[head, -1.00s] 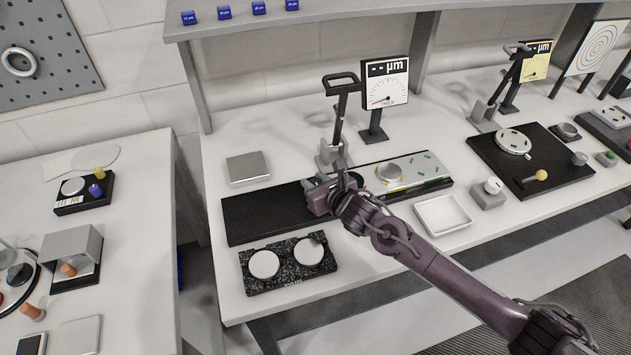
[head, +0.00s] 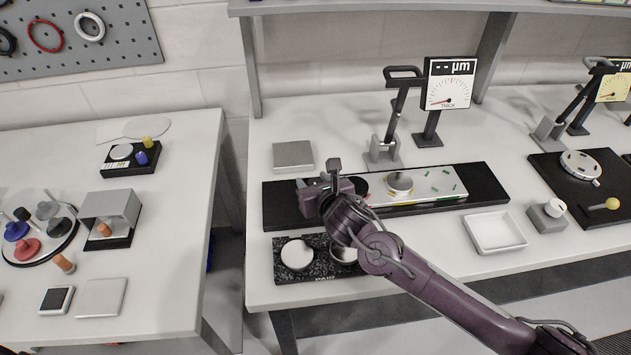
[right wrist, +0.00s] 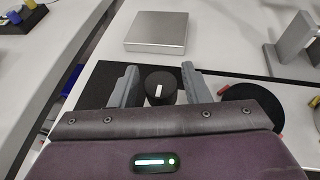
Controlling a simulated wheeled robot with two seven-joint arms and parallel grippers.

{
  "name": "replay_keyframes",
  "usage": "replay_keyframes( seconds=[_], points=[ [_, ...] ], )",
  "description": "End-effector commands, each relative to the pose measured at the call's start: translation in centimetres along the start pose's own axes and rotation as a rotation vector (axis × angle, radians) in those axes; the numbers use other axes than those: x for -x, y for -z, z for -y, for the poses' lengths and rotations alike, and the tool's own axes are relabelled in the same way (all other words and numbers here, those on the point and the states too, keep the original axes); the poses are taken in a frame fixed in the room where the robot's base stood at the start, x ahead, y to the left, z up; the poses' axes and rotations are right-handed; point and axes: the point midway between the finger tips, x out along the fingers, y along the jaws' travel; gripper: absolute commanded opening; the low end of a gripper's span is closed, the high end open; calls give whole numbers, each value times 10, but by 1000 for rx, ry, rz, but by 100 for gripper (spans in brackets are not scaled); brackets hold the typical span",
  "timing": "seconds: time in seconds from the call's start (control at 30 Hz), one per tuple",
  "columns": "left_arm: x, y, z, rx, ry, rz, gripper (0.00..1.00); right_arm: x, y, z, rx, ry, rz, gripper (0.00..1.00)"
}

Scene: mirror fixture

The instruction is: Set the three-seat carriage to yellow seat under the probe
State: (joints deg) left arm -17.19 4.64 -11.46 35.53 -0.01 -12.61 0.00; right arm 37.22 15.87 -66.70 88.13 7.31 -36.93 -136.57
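The three-seat carriage (head: 436,184) is a pale plate with coloured edge marks on a long black base (head: 478,180). A round metal piece (head: 399,182) sits on it. A yellow mark shows on its front edge; the carriage's left part is partly hidden by my arm. A black lever stand (head: 384,146) and a THICK dial (head: 449,90) stand behind. My right gripper (head: 306,188) is low over the base's left end. In the right wrist view its open fingers (right wrist: 160,85) stand either side of a black knob (right wrist: 160,92) with a white mark, with gaps on both sides. My left gripper is out of view.
A grey metal block (head: 293,155) lies behind the base's left end; it also shows in the right wrist view (right wrist: 158,31). A speckled plate with white discs (head: 298,255) lies in front. A white tray (head: 495,232) stands at right front. A gap separates the left table.

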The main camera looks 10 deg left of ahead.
Motion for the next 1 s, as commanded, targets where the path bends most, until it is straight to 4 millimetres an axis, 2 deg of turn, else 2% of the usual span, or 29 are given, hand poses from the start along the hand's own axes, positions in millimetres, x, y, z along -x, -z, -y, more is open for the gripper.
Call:
replay_keyframes(
  seconds=[0.3,0.43,0.8,1.0],
  points=[
    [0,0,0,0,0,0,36,0,0,0,0,0,1,50],
    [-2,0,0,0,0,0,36,6,0,1,1,0,2,50],
    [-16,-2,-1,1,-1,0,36,59,2,1,1,0,2,50],
    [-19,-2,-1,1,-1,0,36,76,1,1,0,0,1,50]
  ],
)
